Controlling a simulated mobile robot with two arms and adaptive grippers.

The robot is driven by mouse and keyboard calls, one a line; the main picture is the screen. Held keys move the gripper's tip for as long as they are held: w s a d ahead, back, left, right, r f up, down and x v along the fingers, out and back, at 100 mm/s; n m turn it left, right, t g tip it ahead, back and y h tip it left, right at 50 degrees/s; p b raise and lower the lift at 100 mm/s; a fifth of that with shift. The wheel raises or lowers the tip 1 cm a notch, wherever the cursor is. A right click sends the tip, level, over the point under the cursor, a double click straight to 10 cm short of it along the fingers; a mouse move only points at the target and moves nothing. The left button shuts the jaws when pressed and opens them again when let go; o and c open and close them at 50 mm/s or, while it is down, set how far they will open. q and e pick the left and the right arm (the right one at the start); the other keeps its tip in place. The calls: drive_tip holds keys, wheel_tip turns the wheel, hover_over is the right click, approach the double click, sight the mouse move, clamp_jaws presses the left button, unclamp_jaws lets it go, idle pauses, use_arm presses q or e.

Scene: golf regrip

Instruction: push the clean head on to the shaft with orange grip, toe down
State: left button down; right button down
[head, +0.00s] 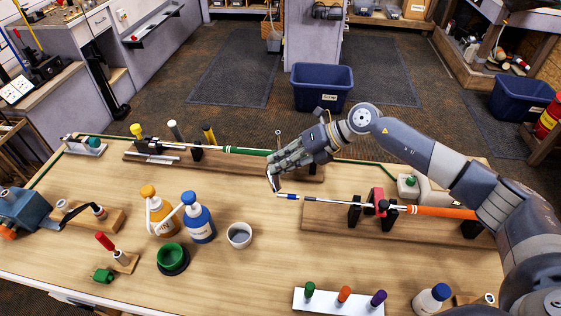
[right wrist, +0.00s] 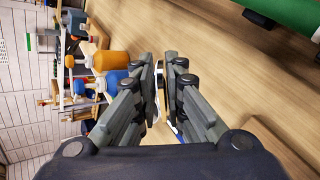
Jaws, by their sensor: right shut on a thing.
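The shaft with the orange grip (head: 440,212) lies level in a wooden cradle (head: 330,220) on the right of the bench. Its blue-banded bare tip (head: 288,196) points left. My right gripper (head: 274,180) is just left of and behind that tip, shut on a small dark thing with a light edge, apparently the club head. Fingers hide most of it, so its toe direction and cleanness cannot be told. In the right wrist view, the fingertips (right wrist: 168,77) are close together, with a thin pale edge between them. Head and tip look apart. My left gripper is not in view.
A shaft with a green grip (head: 245,151) lies in a rear cradle. An orange bottle (head: 160,222), blue bottle (head: 199,222) and white cup (head: 239,236) stand left of my gripper. A white strip (head: 325,307) bears colored pegs in front. Bare bench lies between.

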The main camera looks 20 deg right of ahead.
drive_tip(key=shift+s+d, duration=0.2)
drive_tip(key=shift+d, duration=0.35)
drive_tip(key=shift+s+d, duration=0.2)
drive_tip(key=shift+d, duration=0.3)
idle(1.4)
drive_tip(key=shift+s+d+b, duration=0.2)
drive_tip(key=shift+d, duration=0.3)
drive_tip(key=shift+s+d+b, duration=0.15)
drive_tip(key=shift+d, duration=0.35)
drive_tip(key=c, duration=1.6)
unclamp_jaws()
drive_tip(key=shift+s+d, duration=0.2)
